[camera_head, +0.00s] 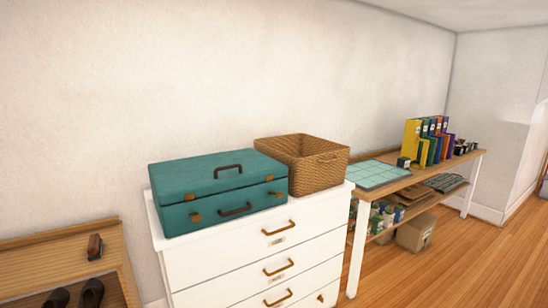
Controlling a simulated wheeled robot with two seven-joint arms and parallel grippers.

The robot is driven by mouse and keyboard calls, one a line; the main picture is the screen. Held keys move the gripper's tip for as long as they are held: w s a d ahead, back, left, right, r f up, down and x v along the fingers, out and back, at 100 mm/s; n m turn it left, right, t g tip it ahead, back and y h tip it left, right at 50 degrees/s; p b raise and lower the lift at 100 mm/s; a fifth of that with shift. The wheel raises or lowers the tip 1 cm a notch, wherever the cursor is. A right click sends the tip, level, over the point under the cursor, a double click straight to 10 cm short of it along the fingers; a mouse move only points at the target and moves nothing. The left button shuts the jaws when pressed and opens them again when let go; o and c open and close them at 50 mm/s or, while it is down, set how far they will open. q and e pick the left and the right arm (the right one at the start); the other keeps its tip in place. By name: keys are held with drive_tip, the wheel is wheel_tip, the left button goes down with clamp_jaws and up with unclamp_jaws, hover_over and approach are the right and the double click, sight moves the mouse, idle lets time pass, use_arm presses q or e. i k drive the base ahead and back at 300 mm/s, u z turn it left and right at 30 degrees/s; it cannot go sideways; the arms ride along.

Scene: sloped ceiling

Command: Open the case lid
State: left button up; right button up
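A teal case (220,190) with its lid (212,170) down lies on top of a white chest of drawers (258,246). A dark handle (228,171) sits on the lid and another dark handle (235,210) is on the front face. Brass-coloured latches (195,217) and corner pieces show on the front. Neither of my grippers shows in the head view.
A woven basket (303,163) stands right beside the case, towards the wall. To the right is a wooden table (405,185) with a cutting mat and several colourful binders (428,140). A low wooden shelf (60,262) with shoes is at the left. Wooden floor lies open at the right.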

sight(176, 180)
drive_tip(key=z, duration=0.25)
drive_tip(key=i, duration=1.35)
drive_tip(key=u, duration=0.55)
